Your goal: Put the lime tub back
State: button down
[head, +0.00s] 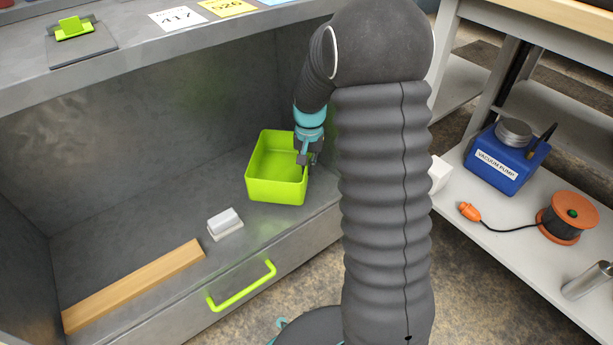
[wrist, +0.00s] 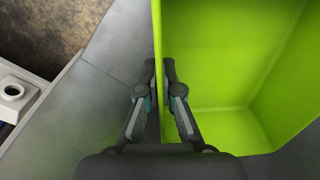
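The lime tub (head: 277,190) is an open, empty, square-topped box in the right part of the grey metal bay. My gripper (head: 306,158) is at the tub's right wall in the head view. In the wrist view my gripper (wrist: 160,72) has one finger outside and one finger inside the wall of the lime tub (wrist: 215,60), with the fingertips close together on it. The tub's base looks on or very near the bay floor; I cannot tell which.
A wooden strip (head: 135,287) and a white block (head: 224,222) lie on the bay floor (head: 150,225). A lime handle (head: 242,287) is on the front. At right, a shelf (head: 480,215) holds a blue vacuum pump (head: 505,160) and a cable reel (head: 568,217).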

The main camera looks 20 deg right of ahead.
jog(key=shift+f+b, duration=0.3)
jog(key=shift+f, duration=1.5)
jog(key=shift+f, duration=0.15)
jog(key=c, duration=1.3)
grip_release()
jog(key=s+a+r+n+t, duration=0.1)
jog(key=s+r, duration=0.3)
jog(key=r, duration=0.3)
jog(key=s+a+r+n+t+p, duration=0.1)
jog(key=s+a+r, duration=0.1)
jog(key=s+r, duration=0.35)
jog(key=s+a+r+t, duration=0.1)
jog(key=s+r, duration=0.1)
jog(key=r, duration=0.6)
jog(key=s+r+n+t, duration=0.1)
jog(key=s, duration=0.4)
jog(key=s+a+r+n, duration=0.1)
jog(key=s, duration=0.4)
jog(key=s+a+r+n+t, duration=0.1)
jog(key=s+r, duration=0.1)
jog(key=s, duration=0.4)
jog(key=shift+a+t, duration=0.25)
jog(key=shift+t, duration=0.05)
